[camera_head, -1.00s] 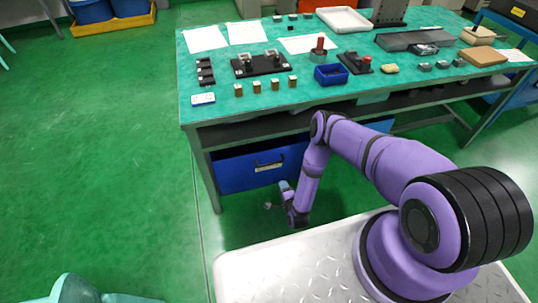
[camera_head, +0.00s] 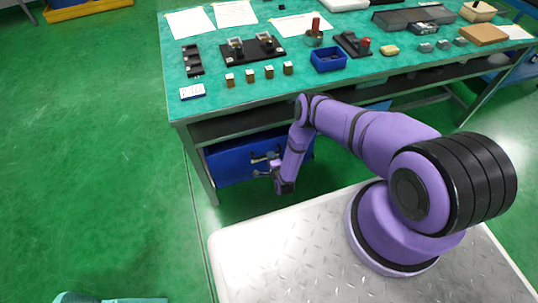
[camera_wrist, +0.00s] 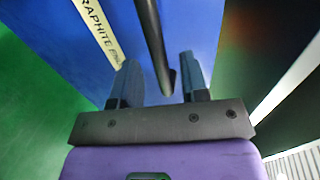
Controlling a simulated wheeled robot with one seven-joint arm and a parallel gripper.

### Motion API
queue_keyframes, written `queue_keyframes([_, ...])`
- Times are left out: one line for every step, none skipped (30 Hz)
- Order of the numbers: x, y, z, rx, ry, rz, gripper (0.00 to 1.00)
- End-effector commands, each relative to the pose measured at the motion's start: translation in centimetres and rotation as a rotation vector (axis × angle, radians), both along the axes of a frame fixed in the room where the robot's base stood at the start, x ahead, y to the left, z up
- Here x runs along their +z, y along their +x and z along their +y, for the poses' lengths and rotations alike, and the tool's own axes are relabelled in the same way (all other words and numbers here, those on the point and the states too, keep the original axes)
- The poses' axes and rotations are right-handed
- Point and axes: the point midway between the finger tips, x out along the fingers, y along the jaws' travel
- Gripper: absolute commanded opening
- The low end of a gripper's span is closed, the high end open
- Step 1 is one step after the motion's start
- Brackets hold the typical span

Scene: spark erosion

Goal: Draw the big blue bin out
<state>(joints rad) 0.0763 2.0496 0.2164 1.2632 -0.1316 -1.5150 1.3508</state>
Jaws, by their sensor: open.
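The big blue bin (camera_head: 232,165) sits under the workbench, its front face toward me. In the wrist view its blue front (camera_wrist: 85,40) fills much of the picture, with a pale label (camera_wrist: 97,28) reading partly "GRAPHITE". A dark bar handle (camera_wrist: 152,38) stands off this front. My gripper (camera_head: 268,163) is in front of the bin near its handle. In the wrist view my gripper (camera_wrist: 160,85) is open, and the end of the handle shows between its two fingers. I cannot tell whether either finger touches the handle.
The green-topped workbench (camera_head: 220,98) stands over the bin, with several small parts and a small blue tray (camera_head: 328,60) on it. A bench leg (camera_head: 200,165) stands just left of the bin.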

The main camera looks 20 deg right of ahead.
Motion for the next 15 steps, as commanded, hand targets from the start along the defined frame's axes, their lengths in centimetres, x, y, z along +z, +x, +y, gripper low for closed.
queue_keyframes([-0.1, 0.7, 0.0, 0.0, -0.001, -0.002, 0.41])
queue_keyframes([-0.2, 1.1, 0.0, 0.0, 0.0, -0.002, 0.41])
queue_keyframes([-0.3, 1.5, 0.0, 0.0, -0.001, -0.002, 0.41])
queue_keyframes([-0.4, 1.7, 0.0, 0.0, 0.0, -0.001, 0.41])
queue_keyframes([-0.4, 2.0, 0.0, 0.0, -0.001, -0.001, 0.41])
queue_keyframes([-0.5, 2.2, 0.0, 0.0, -0.001, -0.001, 0.41])
queue_keyframes([-0.5, 2.4, 0.0, 0.0, -0.001, -0.001, 0.41])
queue_keyframes([-0.5, 2.5, 0.0, 0.0, 0.0, -0.001, 0.41])
queue_keyframes([-0.5, 2.6, 0.0, 0.0, 0.0, 0.0, 0.41])
queue_keyframes([-0.6, 2.6, 0.0, 0.0, 0.0, 0.0, 0.41])
queue_keyframes([-0.6, 2.7, 0.0, 0.0, 0.0, 0.0, 0.41])
queue_keyframes([-0.6, 2.7, 0.0, 0.0, 0.0, 0.0, 0.41])
queue_keyframes([-0.6, 2.7, 0.0, 0.0, 0.0, 0.001, 0.41])
queue_keyframes([-0.6, 2.7, 0.0, 0.0, 0.0, 0.001, 0.41])
queue_keyframes([-0.6, 2.7, 0.0, 0.0, 0.0, 0.001, 0.41])
